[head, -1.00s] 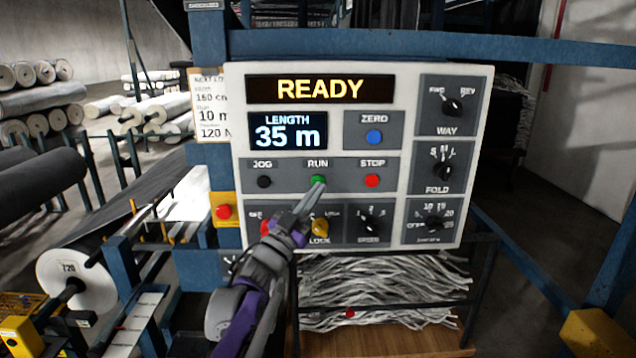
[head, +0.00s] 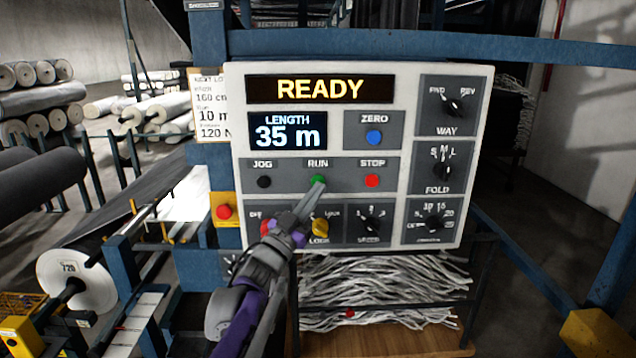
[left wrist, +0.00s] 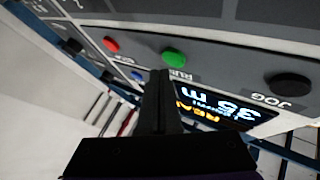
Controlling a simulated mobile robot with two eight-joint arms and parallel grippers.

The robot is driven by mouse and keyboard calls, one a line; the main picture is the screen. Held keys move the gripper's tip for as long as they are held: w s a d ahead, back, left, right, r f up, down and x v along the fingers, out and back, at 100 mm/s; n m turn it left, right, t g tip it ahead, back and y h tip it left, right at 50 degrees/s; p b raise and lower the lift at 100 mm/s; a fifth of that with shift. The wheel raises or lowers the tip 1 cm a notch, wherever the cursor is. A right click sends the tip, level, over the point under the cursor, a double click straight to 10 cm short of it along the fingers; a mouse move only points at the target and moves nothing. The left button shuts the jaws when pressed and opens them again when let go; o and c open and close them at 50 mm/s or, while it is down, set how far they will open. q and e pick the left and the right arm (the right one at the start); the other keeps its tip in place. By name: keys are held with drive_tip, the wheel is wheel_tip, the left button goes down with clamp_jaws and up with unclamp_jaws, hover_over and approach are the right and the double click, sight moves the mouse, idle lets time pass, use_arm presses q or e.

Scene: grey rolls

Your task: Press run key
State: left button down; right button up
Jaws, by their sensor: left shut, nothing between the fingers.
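The green RUN key (head: 317,180) sits in the middle row of the white control panel (head: 400,90), between the black JOG key (head: 264,181) and the red STOP key (head: 372,181). The display (head: 320,89) reads READY and the length screen (head: 287,131) shows 35 m. My left gripper (head: 321,187) is shut and empty, its tips at the lower edge of the RUN key. In the left wrist view the green key (left wrist: 174,57) shows just beyond the fingertips (left wrist: 160,73); I cannot tell whether they touch. My right gripper is not in view.
The blue ZERO key (head: 374,137) is above STOP. A yellow knob (head: 320,227) lies just under my left fingers, with further knobs at right. A red button on a yellow box (head: 224,211) is at the panel's left. A blue beam (head: 430,46) crosses above.

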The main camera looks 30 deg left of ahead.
use_arm(q)
drive_tip(key=shift+w, duration=0.1)
idle(0.3)
drive_tip(key=shift+w+a, duration=0.25)
drive_tip(key=shift+w+a, duration=0.2)
drive_tip(key=shift+w, duration=0.15)
idle(0.8)
drive_tip(key=shift+s+d, duration=0.1)
drive_tip(key=shift+s, duration=0.05)
drive_tip(key=shift+s+d, duration=0.35)
drive_tip(key=shift+s, duration=0.2)
drive_tip(key=s+d, duration=0.1)
drive_tip(key=s, duration=0.2)
drive_tip(key=s+d+p, duration=0.1)
drive_tip(key=shift+s+d, duration=0.15)
drive_tip(key=shift+d, duration=0.15)
idle(1.0)
